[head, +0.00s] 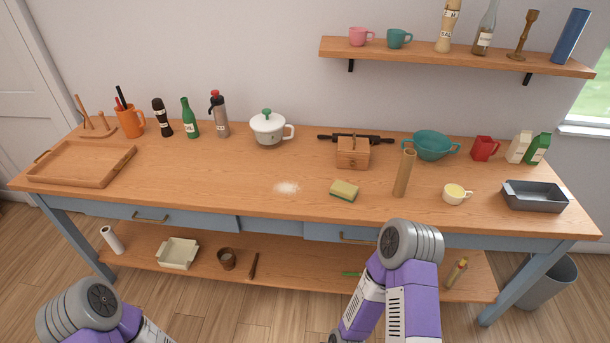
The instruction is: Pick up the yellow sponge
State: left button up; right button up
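The yellow sponge (344,189) lies flat on the wooden table top near the front edge, right of centre in the head view. It is yellow on top with a darker green layer along its lower side. Nothing covers it. My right arm shows in front of the table, below and to the right of the sponge, but its gripper is not in view. My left arm shows at the bottom left, and its gripper is not in view either.
A cardboard tube (404,173) stands upright right of the sponge, with a cream cup (456,194) beyond it. White powder (286,187) lies to the left. The table's left-centre front is mostly clear.

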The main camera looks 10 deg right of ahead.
aim_at(342, 189)
jog(key=z, duration=0.25)
jog(key=i, duration=0.85)
jog(key=z, duration=0.75)
